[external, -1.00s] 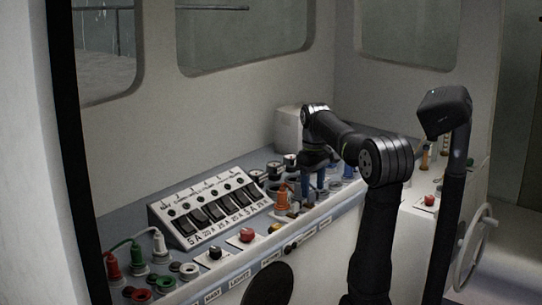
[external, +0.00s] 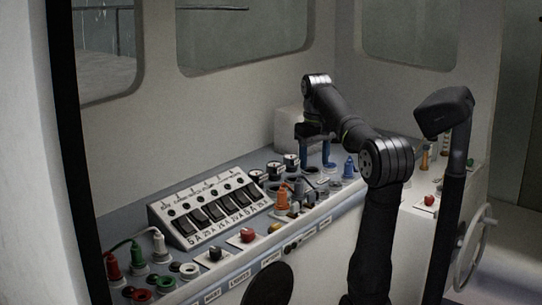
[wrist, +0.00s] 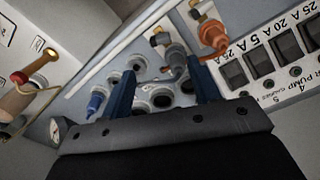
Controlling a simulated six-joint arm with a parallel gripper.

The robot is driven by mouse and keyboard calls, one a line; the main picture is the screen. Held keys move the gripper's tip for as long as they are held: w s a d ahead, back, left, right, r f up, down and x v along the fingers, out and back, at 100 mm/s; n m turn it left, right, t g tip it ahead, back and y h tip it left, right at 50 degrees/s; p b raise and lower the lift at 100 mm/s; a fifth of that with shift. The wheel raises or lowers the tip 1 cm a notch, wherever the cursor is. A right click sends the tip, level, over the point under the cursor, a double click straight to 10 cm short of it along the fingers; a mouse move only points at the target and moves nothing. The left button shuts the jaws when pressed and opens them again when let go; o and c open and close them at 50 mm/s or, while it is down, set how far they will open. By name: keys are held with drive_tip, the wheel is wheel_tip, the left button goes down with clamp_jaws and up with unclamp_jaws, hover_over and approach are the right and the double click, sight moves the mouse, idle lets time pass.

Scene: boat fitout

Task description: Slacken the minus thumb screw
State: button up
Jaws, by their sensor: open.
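My gripper (external: 315,163) is open and empty, its two blue fingers pointing down above the back of the console. In the wrist view the gripper (wrist: 164,72) frames several round sockets. Beyond the fingertips stand a grey plug (wrist: 177,56) and an orange plug (wrist: 212,36), with small brass-coloured parts (wrist: 160,39) beside them. The same orange plug (external: 282,199) and grey plug (external: 299,188) show in the external view, left of and nearer than my gripper. I cannot tell which small part is the minus thumb screw; no minus mark is readable.
A blue plug (external: 349,168) stands right of my gripper. A sloped switch panel (external: 208,208) is to the left, with small gauges (external: 291,161) near its right end. A white box (external: 288,128) stands behind. A red button (external: 247,235) is near the front edge.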

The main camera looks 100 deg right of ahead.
sight(314, 200)
wheel_tip(314, 200, down, 10)
drive_tip(key=shift+f, duration=0.2)
drive_tip(key=c, duration=1)
